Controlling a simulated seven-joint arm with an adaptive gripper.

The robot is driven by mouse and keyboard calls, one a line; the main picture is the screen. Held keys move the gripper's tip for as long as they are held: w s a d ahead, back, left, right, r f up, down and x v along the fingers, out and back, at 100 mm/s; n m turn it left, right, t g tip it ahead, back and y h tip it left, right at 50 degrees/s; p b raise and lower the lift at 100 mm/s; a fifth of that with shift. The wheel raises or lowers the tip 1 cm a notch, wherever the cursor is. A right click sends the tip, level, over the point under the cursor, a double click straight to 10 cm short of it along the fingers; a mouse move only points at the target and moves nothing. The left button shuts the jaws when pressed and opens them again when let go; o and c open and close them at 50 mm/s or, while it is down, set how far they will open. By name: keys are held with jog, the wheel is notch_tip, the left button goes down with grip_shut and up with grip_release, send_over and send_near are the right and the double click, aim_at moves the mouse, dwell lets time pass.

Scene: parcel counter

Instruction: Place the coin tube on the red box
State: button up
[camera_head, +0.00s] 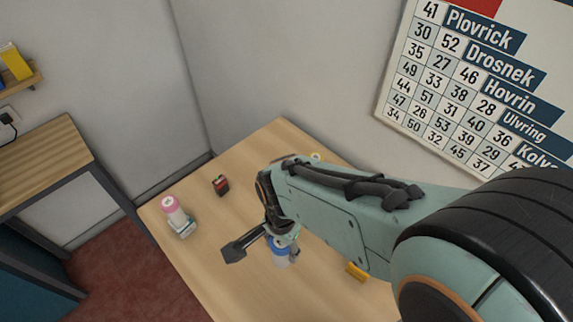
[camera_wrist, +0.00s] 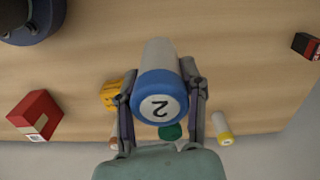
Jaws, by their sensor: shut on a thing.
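The coin tube, a white cylinder with a blue cap marked 2 (camera_wrist: 160,98), is between the two fingers of my gripper (camera_wrist: 163,108) in the wrist view. My gripper is shut on it near the cap. The head view shows the tube (camera_head: 281,256) below my gripper (camera_head: 280,238); I cannot tell whether its base touches the table. The red box (camera_wrist: 38,112), with a white label on one side, is at the left in the wrist view, apart from the tube. My arm seems to hide it in the head view.
A yellow block (camera_wrist: 111,94), a green thing (camera_wrist: 171,132) and a yellow-and-white tube (camera_wrist: 222,128) are close to the fingers. A dark round thing (camera_wrist: 30,20) is at upper left. A small red-and-black box (camera_head: 221,185) and a pink-topped tube (camera_head: 172,208) are towards the table's left.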

jog(key=shift+s+d+r, duration=0.2)
jog(key=shift+s+r, duration=0.05)
jog(key=shift+s, duration=0.15)
jog(key=shift+a+r, duration=0.2)
jog(key=shift+r, duration=0.05)
jog(key=w+d+r+m, duration=0.15)
jog(key=d+m, duration=0.45)
jog(key=d, duration=0.7)
jog(key=d+r+m, duration=0.2)
jog(key=d+m, duration=0.3)
jog(key=d, duration=0.7)
jog(key=s+d+m, duration=0.6)
jog(key=s+d, duration=0.5)
jog(key=shift+m, duration=0.3)
jog(key=f, duration=0.7)
jog(key=shift+s+d+f, duration=0.15)
jog(key=shift+d+f, duration=0.1)
jog(key=o, duration=1.2)
jog(key=shift+f, duration=0.1)
jog(key=shift+o, duration=0.2)
